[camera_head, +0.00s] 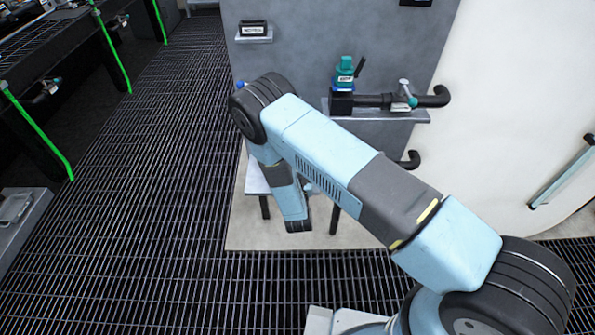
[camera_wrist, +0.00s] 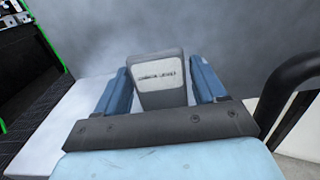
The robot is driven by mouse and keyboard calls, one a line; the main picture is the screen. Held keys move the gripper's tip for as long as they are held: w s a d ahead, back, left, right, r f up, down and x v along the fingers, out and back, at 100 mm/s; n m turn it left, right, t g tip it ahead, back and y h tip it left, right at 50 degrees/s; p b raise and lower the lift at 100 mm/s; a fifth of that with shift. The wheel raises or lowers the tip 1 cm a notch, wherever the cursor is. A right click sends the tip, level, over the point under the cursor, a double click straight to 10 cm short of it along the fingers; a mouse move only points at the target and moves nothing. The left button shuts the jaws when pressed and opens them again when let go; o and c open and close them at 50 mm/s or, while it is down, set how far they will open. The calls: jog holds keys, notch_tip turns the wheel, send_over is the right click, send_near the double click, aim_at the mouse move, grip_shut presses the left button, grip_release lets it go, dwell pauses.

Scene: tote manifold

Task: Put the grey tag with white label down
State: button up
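The grey tag with white label (camera_wrist: 162,96) stands between the two blue fingers of my gripper (camera_wrist: 161,88) in the wrist view. Its white label with dark print faces the camera. The fingers flank its side edges closely, and it appears held; any thin gap is hard to see. A pale flat surface (camera_wrist: 72,118) lies to the left of the fingers, and I cannot tell whether the tag touches it. In the head view my forearm hides the gripper and the tag.
A grey panel (camera_head: 300,55) carries a small shelf with a black labelled block (camera_head: 253,29). A lower shelf (camera_head: 385,115) holds a teal valve (camera_head: 345,72) and black piping (camera_head: 435,97). A black curved pipe (camera_wrist: 283,85) stands close right of my gripper.

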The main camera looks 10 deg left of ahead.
jog(key=shift+o, duration=1.2)
jog(key=shift+s+f, duration=0.25)
jog(key=shift+f, duration=0.4)
jog(key=shift+w+a+r+g, duration=0.15)
jog(key=shift+r+g, duration=0.15)
jog(key=shift+r, duration=0.25)
jog(key=v, duration=1.1)
jog(key=shift+s+d, duration=0.3)
jog(key=shift+s, duration=0.05)
